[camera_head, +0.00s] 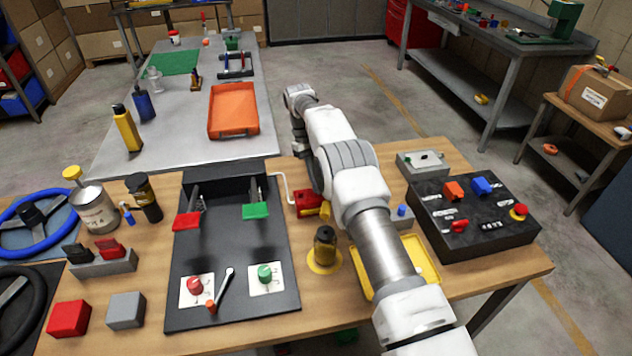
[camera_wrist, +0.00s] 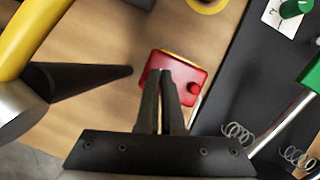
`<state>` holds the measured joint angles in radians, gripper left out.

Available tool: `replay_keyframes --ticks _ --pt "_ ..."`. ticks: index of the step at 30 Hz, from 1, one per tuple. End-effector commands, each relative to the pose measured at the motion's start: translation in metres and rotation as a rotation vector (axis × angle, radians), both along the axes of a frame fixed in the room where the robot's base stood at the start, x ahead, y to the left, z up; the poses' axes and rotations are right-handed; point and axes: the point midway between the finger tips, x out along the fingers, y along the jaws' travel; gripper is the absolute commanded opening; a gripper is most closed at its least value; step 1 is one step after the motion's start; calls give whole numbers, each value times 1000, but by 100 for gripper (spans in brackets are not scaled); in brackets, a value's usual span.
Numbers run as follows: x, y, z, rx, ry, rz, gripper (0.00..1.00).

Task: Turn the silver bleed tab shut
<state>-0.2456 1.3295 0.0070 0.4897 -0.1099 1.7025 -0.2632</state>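No silver bleed tab can be made out in either view. A red block (camera_head: 306,201) stands beside the black pedal board, partly behind my arm, with a thin pale line running to it. In the wrist view the red block (camera_wrist: 185,72) shows a round red knob and a yellow edge. My gripper (camera_wrist: 164,72) points at this block, with its two dark fingers close together at the tips over the block's near side. The fingers hide what lies between and beneath them, and contact cannot be judged. In the head view my arm hides the gripper.
The pedal board (camera_head: 238,290) carries a red pedal (camera_head: 187,222) and a green pedal (camera_head: 256,210). A yellow curved piece (camera_wrist: 28,35) and dark cone (camera_wrist: 92,80) lie left in the wrist view. A dark jar (camera_head: 325,245) and yellow tray (camera_head: 424,255) stand near my arm.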

Motion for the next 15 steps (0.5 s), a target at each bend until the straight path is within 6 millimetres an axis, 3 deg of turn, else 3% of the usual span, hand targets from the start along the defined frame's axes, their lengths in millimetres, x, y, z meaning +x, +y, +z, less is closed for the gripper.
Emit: replay_keyframes --ticks 15 --pt "1 0 1 2 -5 -77 0"
